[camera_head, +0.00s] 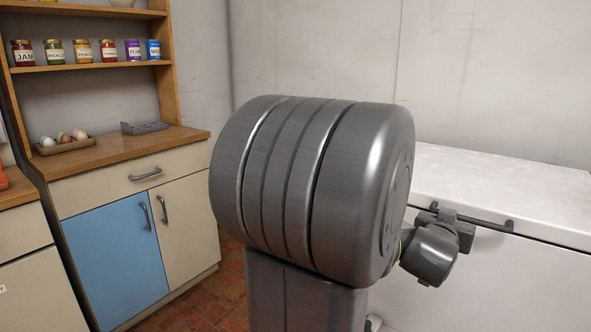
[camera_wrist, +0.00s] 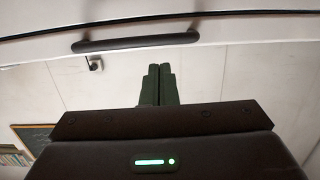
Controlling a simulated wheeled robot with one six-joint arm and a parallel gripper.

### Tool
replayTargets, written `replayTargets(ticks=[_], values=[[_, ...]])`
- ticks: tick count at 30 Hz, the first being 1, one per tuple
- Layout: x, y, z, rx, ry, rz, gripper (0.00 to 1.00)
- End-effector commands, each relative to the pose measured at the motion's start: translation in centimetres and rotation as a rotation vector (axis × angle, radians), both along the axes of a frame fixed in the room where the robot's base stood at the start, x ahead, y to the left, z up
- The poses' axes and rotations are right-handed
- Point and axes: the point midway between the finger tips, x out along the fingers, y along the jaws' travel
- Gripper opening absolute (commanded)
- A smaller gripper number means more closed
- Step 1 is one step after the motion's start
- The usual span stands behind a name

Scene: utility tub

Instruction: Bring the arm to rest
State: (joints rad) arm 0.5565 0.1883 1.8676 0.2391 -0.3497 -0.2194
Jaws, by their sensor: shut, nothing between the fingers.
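My gripper (camera_wrist: 160,72) shows in the wrist view with its two dark fingers together and nothing between them. A dark bar handle (camera_wrist: 135,41) on a white surface lies beyond the fingertips in that view, with a visible gap in the picture. In the head view, my large grey arm link fills the middle. The end of my arm shows at the right, in front of the white chest (camera_head: 510,190) and close to its handle (camera_head: 470,218). I cannot tell from this view whether it touches the handle. The fingers are not clear there.
A wooden cabinet with a blue door (camera_head: 118,255) stands at the left. Its counter holds a tray of eggs (camera_head: 65,146) and a grey rack (camera_head: 143,128). Several labelled jars (camera_head: 83,52) stand on the shelf above. A strip of red tiled floor (camera_head: 205,302) shows between cabinet and arm.

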Motion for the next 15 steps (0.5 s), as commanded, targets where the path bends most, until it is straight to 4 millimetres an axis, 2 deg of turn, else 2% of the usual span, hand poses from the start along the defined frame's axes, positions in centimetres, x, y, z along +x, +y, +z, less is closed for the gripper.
replayTargets(ticks=[6,11,15], values=[[2.7,-2.1,2.0,-0.001,-0.001,-0.001,0.00],[4.1,-3.1,3.0,0.000,0.000,-0.001,0.00],[4.3,-3.2,1.7,0.008,0.010,-0.002,0.00]])
